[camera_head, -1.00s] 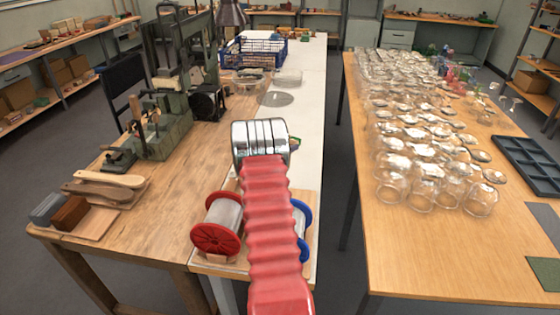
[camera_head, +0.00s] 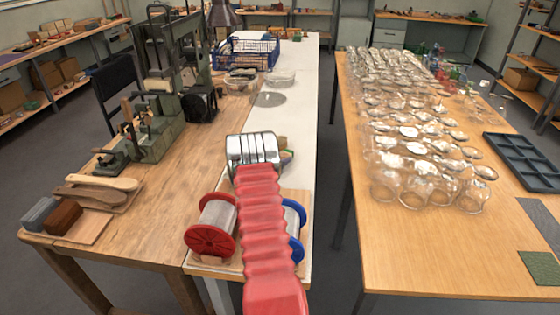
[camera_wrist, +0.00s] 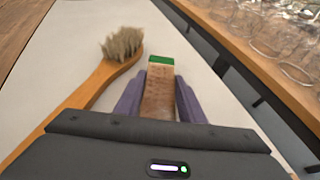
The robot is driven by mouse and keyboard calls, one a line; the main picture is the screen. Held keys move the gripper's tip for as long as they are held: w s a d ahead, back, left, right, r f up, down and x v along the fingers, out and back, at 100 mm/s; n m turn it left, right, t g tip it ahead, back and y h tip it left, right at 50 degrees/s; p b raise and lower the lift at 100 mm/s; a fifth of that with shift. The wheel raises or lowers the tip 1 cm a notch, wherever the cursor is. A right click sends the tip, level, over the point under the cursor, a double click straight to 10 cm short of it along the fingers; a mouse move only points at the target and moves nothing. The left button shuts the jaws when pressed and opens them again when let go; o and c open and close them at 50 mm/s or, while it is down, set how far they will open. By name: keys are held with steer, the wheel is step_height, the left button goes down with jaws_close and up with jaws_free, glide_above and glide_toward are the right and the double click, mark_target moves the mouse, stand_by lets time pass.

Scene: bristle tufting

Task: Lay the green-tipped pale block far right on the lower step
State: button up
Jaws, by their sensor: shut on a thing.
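In the wrist view a pale, speckled wooden block (camera_wrist: 159,96) with a green tip sits between the purple fingers of my gripper (camera_wrist: 160,84). The gripper is shut on it, and its green end points away from me. In the head view my red arm and silver wrist hide the gripper and the held block. Small coloured things (camera_head: 286,156) show just right of the wrist, too small to make out. I cannot pick out the lower step in either view.
A wooden-handled brush (camera_wrist: 107,66) lies left of the block on the pale worktop (camera_wrist: 70,45). In the head view a red spool (camera_head: 212,238) and a blue spool (camera_head: 296,228) flank my arm. Many glass jars (camera_head: 425,180) crowd the right table, across a gap.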

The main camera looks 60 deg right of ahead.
steer(key=o, duration=1.1)
steer(key=shift+o, duration=0.2)
steer(key=shift+v, duration=3.75)
steer(key=shift+w+r, duration=0.1)
